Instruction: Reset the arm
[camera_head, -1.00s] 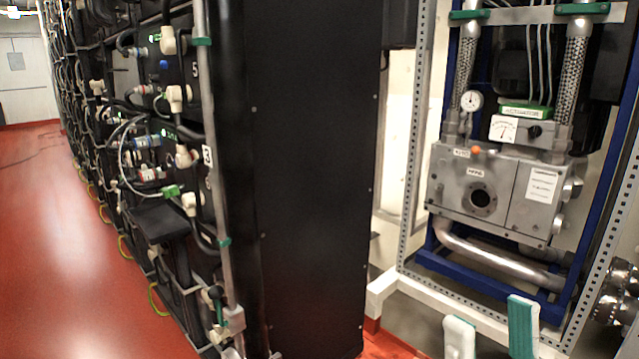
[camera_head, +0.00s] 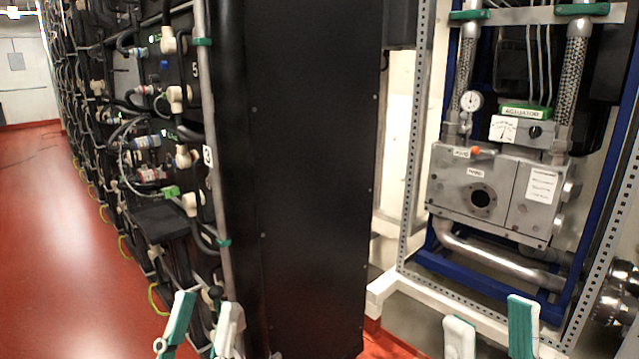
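My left gripper (camera_head: 207,300) shows at the bottom left of the head view, in front of the lower end of the battery rack. Its two green-and-white fingers stand apart, with nothing seen held between them. My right gripper (camera_head: 491,308) shows at the bottom right, in front of the white base beam of the metal frame. Its fingers are spread wide and empty, one mostly white and one with a green face. Most of both arms lies below the picture edge and is hidden.
A battery rack (camera_head: 150,215) with cables and fittings runs back along the left. A tall black panel (camera_head: 310,180) stands in the middle. A perforated metal frame (camera_head: 412,150) with a steel actuator unit (camera_head: 480,190) stands at the right. The red floor (camera_head: 45,230) at the left is clear.

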